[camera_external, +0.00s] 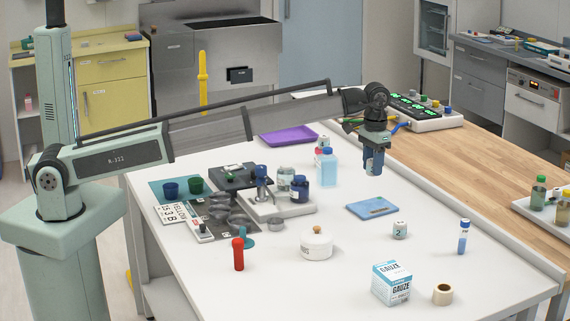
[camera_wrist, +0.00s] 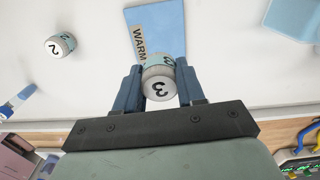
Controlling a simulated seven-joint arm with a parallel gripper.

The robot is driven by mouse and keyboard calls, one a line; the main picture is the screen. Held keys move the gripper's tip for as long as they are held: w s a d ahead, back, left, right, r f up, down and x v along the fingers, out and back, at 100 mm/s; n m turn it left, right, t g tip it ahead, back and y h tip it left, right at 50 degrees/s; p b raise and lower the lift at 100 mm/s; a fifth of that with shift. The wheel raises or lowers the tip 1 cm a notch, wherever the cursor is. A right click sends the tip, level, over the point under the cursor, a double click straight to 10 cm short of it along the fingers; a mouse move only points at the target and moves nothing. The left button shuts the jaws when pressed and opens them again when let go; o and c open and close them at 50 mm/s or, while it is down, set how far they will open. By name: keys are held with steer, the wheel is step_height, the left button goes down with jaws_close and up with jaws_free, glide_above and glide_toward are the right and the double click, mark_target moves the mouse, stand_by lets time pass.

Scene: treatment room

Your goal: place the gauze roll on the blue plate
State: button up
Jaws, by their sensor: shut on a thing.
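My gripper (camera_external: 373,168) hangs above the white table, behind the blue plate in the external view. It is shut on a small white and blue cylinder marked 3 (camera_wrist: 158,88), which shows end-on between the fingers in the wrist view. I cannot tell for sure that it is the gauze roll. The flat blue plate (camera_external: 372,207) lies on the table. In the wrist view the plate (camera_wrist: 163,25), with a "WARM" label, is just beyond the held cylinder, which hides part of it. A similar cylinder marked 2 (camera_external: 400,230) stands beside the plate.
A blue-capped tube (camera_external: 463,237) stands at the right. A light blue bottle (camera_external: 327,168) is left of my gripper. A white lidded jar (camera_external: 317,244) stands left of the plate.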

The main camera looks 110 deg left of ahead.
mark_target(373, 206)
steer(key=m, duration=0.2)
steer(key=shift+w+a+m, duration=0.15)
steer(key=shift+w+m, duration=0.15)
steer(key=shift+w, duration=0.05)
steer(key=shift+f, duration=0.1)
step_height(373, 206, down, 10)
steer(key=shift+r, duration=0.15)
stand_by(0.4)
steer(key=o, duration=1)
step_height(373, 206, up, 12)
stand_by(0.3)
